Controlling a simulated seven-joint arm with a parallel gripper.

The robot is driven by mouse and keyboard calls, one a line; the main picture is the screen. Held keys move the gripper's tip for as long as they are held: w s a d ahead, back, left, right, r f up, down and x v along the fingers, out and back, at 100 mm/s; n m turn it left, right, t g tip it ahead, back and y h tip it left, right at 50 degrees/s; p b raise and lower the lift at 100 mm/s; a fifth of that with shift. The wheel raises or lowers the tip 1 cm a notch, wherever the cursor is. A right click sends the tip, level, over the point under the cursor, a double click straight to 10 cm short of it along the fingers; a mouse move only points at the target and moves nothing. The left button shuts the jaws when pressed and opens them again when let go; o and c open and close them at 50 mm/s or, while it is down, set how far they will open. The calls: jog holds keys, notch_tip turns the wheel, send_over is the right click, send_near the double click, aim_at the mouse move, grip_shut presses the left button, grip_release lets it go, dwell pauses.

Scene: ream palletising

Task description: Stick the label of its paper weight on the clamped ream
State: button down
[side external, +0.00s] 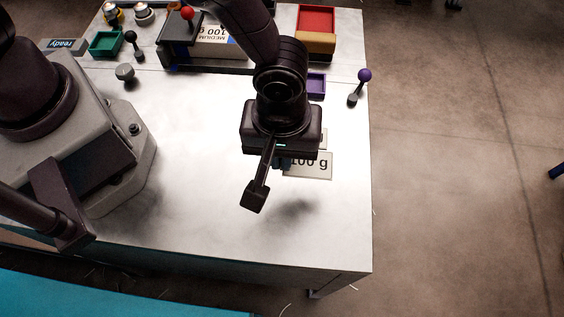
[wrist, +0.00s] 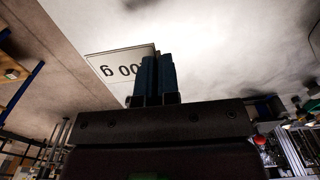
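My gripper (side external: 281,163) is over the middle right of the white table. Its blue fingers (wrist: 155,75) look closed together on the left edge of a white label (side external: 314,167) reading "100 g", as seen from the side. The wrist view also shows the label (wrist: 112,66), upside down, with part of its print hidden by the fingers. A shadow on the table below suggests that the label is held above the surface. The clamped ream (side external: 213,48), printed "MEDIUM 100 g", lies at the back under a dark clamp (side external: 178,30) with a red knob.
A green tray (side external: 105,43), a red tray (side external: 316,19) and a purple tray (side external: 316,84) stand towards the back. A purple-knobbed lever (side external: 360,86) is near the right edge. A pale piece (side external: 323,137) shows partly behind my gripper. The table's front is clear.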

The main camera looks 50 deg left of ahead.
jog(key=shift+w+a+r+n, duration=0.3)
jog(key=shift+w+a+r, duration=0.35)
jog(key=shift+r, duration=0.1)
jog(key=w+a+m, duration=0.4)
jog(key=a+m, duration=0.2)
jog(key=a, duration=0.3)
jog(key=w+a+m, duration=0.5)
jog(key=a+m, duration=0.1)
jog(key=a, duration=0.4)
jog(key=w+a+r+m, duration=0.1)
jog(key=w+a+m, duration=0.3)
jog(key=a, duration=0.5)
jog(key=shift+w+a+r+m, duration=0.15)
jog(key=shift+a+m, duration=0.2)
jog(key=shift+m, duration=0.75)
jog(key=m, duration=0.2)
jog(key=a+m, duration=0.1)
jog(key=m, duration=0.1)
jog(key=shift+w+a+r, duration=0.1)
jog(key=shift+w+a+r+m, duration=0.1)
jog(key=shift+m, duration=1.1)
jog(key=m, duration=1.2)
jog(key=shift+r, duration=0.15)
